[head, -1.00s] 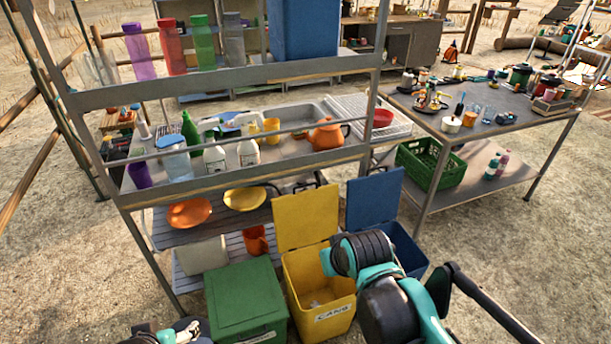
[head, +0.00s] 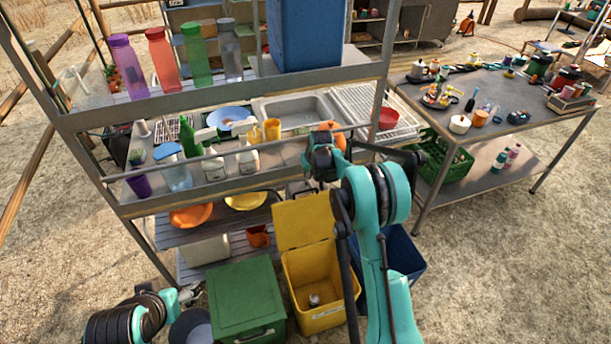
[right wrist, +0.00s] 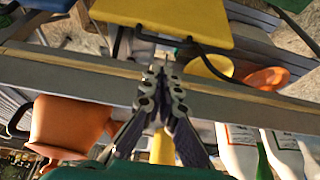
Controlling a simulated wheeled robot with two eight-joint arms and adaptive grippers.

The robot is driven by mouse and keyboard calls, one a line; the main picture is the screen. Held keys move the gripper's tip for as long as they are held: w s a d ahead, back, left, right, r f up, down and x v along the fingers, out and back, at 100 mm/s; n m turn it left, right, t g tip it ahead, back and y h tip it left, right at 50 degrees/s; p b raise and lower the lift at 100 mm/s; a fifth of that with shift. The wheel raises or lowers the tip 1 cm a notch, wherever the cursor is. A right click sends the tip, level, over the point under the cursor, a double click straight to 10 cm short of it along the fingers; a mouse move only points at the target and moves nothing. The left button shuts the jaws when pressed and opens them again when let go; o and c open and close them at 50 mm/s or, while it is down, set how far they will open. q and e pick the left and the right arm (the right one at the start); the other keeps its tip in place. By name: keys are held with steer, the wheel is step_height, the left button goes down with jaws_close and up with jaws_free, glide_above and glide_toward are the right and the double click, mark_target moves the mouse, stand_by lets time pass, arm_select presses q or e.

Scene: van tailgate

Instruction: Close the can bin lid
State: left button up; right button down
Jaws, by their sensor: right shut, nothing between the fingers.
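The yellow can bin (head: 318,318) stands on the ground between the green bin and a blue bin. Its yellow lid (head: 303,222) is open and stands up behind the opening. A small can lies inside the bin. My right gripper (head: 312,175) is above and behind the lid's top edge, close to the shelf rail. In the right wrist view the right gripper (right wrist: 164,66) is shut and empty, pointing toward the yellow lid (right wrist: 165,18), with a gap between. My left gripper (head: 188,295) is low at the left beside the green bin; its fingers are too small to read.
The metal rack (head: 240,170) with bottles and an orange pot (right wrist: 70,128) is close around my right gripper. The green bin (head: 245,300) is closed. A blue bin (head: 400,255) stands behind my right arm. A table (head: 500,120) stands at the right.

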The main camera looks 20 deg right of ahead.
steer(key=b+x, duration=0.2)
steer(key=x, duration=0.9)
steer(key=shift+w, duration=0.2)
steer(key=shift+s+f+b, duration=0.1)
steer(key=shift+b, duration=0.2)
